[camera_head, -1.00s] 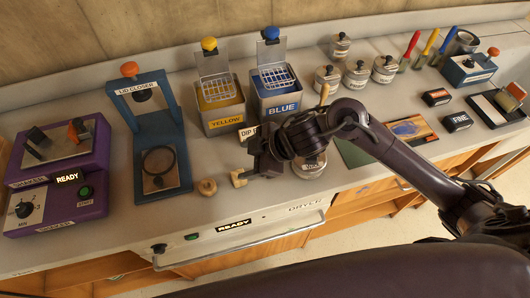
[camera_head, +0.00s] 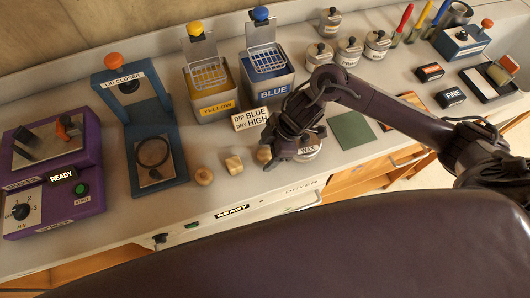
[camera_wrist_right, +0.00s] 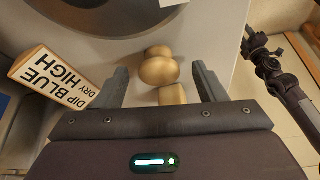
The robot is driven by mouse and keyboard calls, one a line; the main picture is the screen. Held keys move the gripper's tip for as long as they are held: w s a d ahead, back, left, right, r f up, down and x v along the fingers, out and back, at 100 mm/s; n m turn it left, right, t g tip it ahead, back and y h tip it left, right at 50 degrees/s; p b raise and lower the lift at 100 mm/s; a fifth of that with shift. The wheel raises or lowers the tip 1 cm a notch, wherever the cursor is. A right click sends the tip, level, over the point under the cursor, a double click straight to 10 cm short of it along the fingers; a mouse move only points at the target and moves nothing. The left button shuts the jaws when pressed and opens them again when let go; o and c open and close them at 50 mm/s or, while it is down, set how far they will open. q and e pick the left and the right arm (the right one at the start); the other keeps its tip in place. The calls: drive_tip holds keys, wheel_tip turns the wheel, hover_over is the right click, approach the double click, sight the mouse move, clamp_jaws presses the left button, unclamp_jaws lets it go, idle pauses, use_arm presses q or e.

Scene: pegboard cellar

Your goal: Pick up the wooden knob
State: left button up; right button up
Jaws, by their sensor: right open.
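The wooden knob (camera_head: 264,153), small and rounded, sits on the grey counter at the right end of a short row of wooden pieces. In the right wrist view the knob (camera_wrist_right: 160,71) shows between the fingertips and ahead of them, with a smaller rounded part behind it. My right gripper (camera_wrist_right: 160,82) is open, empty and over the row; in the head view the right gripper (camera_head: 271,152) partly crowds the knob. A dark arm end at the right of the wrist view seems to be my left gripper (camera_wrist_right: 258,45); its jaws are unclear.
A wooden cube (camera_head: 234,163) and a round wooden piece (camera_head: 203,175) stand left of the knob. A sign (camera_head: 250,118) stands behind, and a wax jar (camera_head: 308,152) is close to the right. A blue lid closer (camera_head: 152,150) stands left.

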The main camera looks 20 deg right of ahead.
drive_tip(key=c, duration=1)
